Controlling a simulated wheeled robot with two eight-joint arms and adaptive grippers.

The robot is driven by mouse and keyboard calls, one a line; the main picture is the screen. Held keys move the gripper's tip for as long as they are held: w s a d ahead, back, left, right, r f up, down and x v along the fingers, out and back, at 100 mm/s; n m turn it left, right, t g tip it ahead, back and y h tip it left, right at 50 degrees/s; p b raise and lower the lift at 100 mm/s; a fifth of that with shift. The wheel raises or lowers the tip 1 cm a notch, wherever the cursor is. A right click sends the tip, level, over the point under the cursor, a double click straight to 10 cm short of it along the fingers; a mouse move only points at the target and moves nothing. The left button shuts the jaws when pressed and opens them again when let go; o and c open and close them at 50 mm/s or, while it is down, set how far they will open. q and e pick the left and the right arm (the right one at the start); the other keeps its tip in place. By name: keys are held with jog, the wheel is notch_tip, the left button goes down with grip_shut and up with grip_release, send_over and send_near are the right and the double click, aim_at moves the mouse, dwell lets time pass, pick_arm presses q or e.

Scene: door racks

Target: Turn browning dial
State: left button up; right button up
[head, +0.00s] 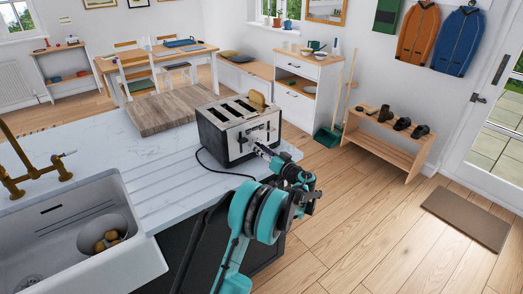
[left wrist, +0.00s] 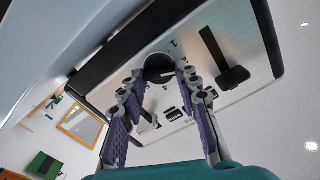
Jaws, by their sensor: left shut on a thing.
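The toaster (head: 213,135) is a silver and black box on the white counter, with slots on top and a slice of bread (head: 257,100) standing up at its right end. In the left wrist view its metal control face (left wrist: 262,62) fills the upper middle, tilted. The round dark browning dial (left wrist: 158,67) sits between the tips of my left gripper (left wrist: 157,80), with small numerals around it. The two purple-padded fingers are closed on the dial from both sides. In the head view, my left gripper (head: 262,150) reaches the toaster's front face. My right gripper is not in view.
A black lever (left wrist: 232,74) and several small buttons (left wrist: 185,112) are close to the fingers. A wooden board (head: 165,112) lies behind the toaster. A sink (head: 90,235) with a bowl is at left. A black cord (head: 212,172) runs along the counter.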

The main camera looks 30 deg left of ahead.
pick_arm(q)
jog(key=shift+f, duration=0.1)
dwell(0.4)
jog(key=o, duration=1.2)
jog(key=shift+c, duration=0.2)
jog(key=shift+d, duration=0.15)
jog(key=v, duration=1.1)
jog(key=shift+s+d, duration=0.15)
jog(key=shift+d, duration=0.2)
